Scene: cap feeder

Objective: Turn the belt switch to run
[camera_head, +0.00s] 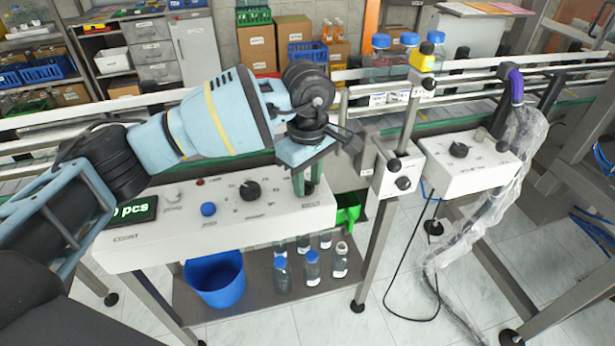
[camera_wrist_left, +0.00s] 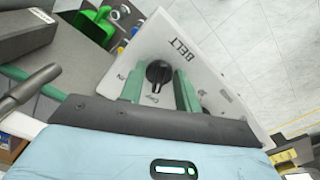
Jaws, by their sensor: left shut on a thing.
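The belt switch is a black round knob (camera_wrist_left: 158,73) on a white panel marked BELT, seen in the left wrist view. In the head view it sits at the right end of the long white control panel (camera_head: 140,248), mostly hidden by my gripper. My left gripper (camera_head: 303,182) reaches down onto it from above. Its two green fingers, also in the left wrist view (camera_wrist_left: 160,88), stand on either side of the knob and are shut on it. My right gripper is not in view.
A black dial (camera_head: 250,190), a blue button (camera_head: 208,209) and a green display (camera_head: 133,211) lie left along the panel. A second white control box (camera_head: 468,163) stands right. Blue-capped bottles (camera_head: 380,50) stand on the conveyor. A blue bucket (camera_head: 214,278) sits below.

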